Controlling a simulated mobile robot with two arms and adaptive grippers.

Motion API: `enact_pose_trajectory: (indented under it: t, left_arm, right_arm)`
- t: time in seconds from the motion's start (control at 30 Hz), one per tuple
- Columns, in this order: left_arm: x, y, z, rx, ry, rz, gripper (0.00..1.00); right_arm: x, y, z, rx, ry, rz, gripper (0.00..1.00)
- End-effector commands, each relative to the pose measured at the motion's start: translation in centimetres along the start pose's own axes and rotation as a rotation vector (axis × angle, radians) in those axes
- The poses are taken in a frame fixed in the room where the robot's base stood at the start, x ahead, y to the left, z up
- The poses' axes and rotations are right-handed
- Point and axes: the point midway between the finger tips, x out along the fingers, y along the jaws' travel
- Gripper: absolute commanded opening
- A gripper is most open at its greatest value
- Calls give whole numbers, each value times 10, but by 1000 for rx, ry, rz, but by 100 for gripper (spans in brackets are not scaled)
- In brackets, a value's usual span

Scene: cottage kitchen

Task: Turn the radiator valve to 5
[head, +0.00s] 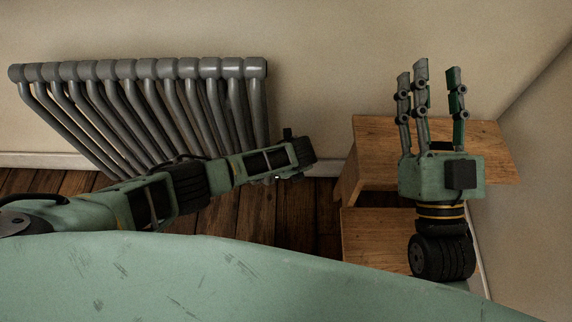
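The grey tubular radiator (140,70) stands against the wall at the left of the head view. I cannot make out its valve or any numbers; my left arm crosses in front of the radiator's lower right part. My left gripper (302,152) is just right of the radiator's lower right end. It is seen edge-on, and its fingers are too small and dark to tell open from shut. My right gripper (431,74) is at the right, well away from the radiator. Its three fingers point up, straight and spread, with nothing between them.
A wooden step-like stand (374,130) is in the right corner, under and behind my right gripper. Dark floorboards (300,210) show between the radiator and the stand. A beige wall (330,50) is behind, and another wall (530,190) closes the right side.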

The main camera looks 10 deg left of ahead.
Motion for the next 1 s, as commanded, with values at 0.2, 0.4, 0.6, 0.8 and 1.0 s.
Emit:
enact_pose_trajectory:
  t: [0.2,0.4,0.6,0.8,1.0]
  left_arm:
    - [4,8,2,5,-3,16,3]
    - [4,9,2,4,-3,16,3]
    - [4,8,2,4,-4,15,43]
    - [3,6,2,4,-4,10,46]
    - [2,4,2,-5,-4,10,46]
  right_arm:
    - [0,0,4,-1,-18,1,40]
    - [0,0,4,-1,-17,1,40]
    - [0,0,4,-1,-17,1,40]
    - [0,0,4,0,-17,1,40]
    - [-1,1,4,-1,-13,1,40]
